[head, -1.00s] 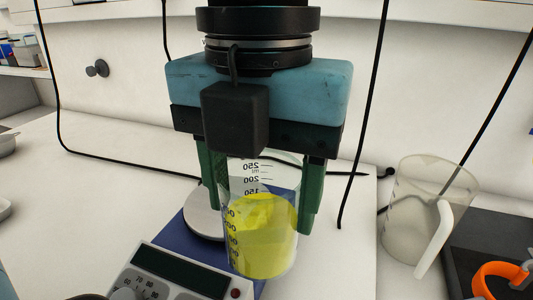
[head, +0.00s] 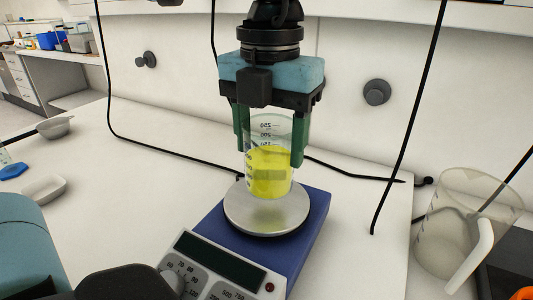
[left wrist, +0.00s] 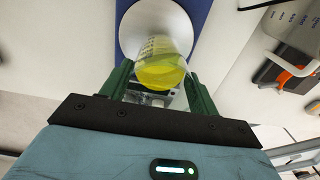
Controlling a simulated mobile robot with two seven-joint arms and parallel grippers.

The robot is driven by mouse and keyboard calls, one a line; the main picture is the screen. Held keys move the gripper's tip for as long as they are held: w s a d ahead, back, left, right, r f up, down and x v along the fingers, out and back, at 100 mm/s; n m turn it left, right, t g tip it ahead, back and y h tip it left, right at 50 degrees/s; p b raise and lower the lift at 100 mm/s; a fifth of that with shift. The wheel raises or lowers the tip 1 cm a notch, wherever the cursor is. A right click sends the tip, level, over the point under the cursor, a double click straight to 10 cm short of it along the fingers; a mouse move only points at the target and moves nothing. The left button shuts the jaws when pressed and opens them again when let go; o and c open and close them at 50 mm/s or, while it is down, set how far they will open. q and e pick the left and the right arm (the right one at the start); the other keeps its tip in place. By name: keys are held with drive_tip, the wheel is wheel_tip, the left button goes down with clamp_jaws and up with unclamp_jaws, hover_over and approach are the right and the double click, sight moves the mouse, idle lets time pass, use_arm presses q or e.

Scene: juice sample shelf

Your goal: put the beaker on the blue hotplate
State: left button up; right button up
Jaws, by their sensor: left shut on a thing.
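The clear beaker (head: 269,172) holds yellow liquid and stands upright between the green fingers of my left gripper (head: 269,158). The gripper comes down from above and is shut on it. The beaker is over the round silver plate of the blue hotplate (head: 312,222); I cannot tell whether its base touches the plate. In the left wrist view, the beaker (left wrist: 162,62) is between the fingers (left wrist: 160,82), with the pale plate of the hotplate (left wrist: 132,28) behind it. My right gripper is not in view.
A large translucent jug (head: 452,228) stands at the right, beside a dark device with an orange part (head: 524,293). Pale dishes (head: 43,188) lie at the left.

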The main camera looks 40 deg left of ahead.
sight(267, 158)
use_arm(q)
drive_tip(key=shift+w+a, duration=0.35)
drive_tip(key=shift+a, duration=0.15)
drive_tip(key=shift+f, duration=1.85)
drive_tip(key=shift+f, duration=0.1)
drive_tip(key=o, duration=1.1)
drive_tip(key=shift+o, duration=0.2)
wheel_tip(267, 158, up, 12)
drive_tip(key=p, duration=0.1)
